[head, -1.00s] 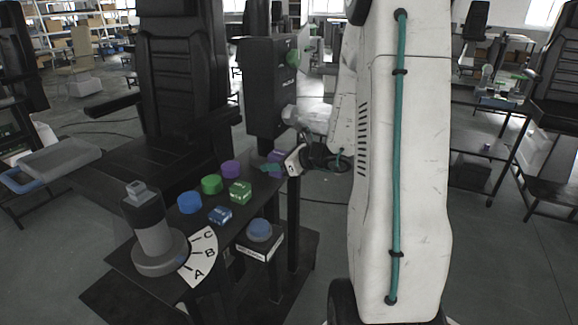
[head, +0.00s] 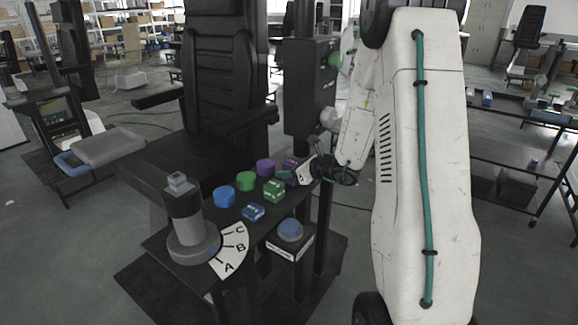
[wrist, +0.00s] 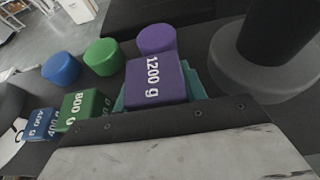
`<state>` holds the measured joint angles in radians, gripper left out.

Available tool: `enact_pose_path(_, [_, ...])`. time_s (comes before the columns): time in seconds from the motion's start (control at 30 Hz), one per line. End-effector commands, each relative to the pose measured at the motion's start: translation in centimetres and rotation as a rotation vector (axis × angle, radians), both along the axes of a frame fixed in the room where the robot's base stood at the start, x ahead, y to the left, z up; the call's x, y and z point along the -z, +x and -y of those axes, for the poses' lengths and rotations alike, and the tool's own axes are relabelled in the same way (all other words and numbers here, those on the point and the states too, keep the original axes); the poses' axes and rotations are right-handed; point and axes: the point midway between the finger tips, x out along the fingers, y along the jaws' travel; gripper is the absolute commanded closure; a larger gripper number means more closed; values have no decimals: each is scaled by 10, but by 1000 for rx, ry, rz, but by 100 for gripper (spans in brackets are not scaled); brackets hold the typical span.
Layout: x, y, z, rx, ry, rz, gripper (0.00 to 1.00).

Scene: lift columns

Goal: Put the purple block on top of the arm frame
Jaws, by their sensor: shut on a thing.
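The purple block (head: 291,163), marked 1200 g, is at the right end of the row of blocks on the dark console shelf. In the wrist view the block (wrist: 155,78) sits between the teal fingers of my gripper (wrist: 160,92), with teal showing on both sides of it. My gripper (head: 286,175) is shut on the block, which appears still at shelf level; I cannot tell whether it touches the shelf. I cannot tell for sure which part is the arm frame.
A green block (head: 274,190) and a blue block (head: 253,212) stand nearby, with blue (head: 225,196), green (head: 246,180) and purple (head: 265,167) round pieces behind.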

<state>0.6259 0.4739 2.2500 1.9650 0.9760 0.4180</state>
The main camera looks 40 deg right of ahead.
Motion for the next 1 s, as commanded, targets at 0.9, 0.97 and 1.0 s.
enact_pose_path(0.9, [-11, -23, 10, 3, -3, 2, 36])
enact_pose_path(0.97, [-17, -34, 14, 4, -3, 3, 36])
enact_pose_path(1.0, [-20, -42, 17, 4, -2, 2, 36])
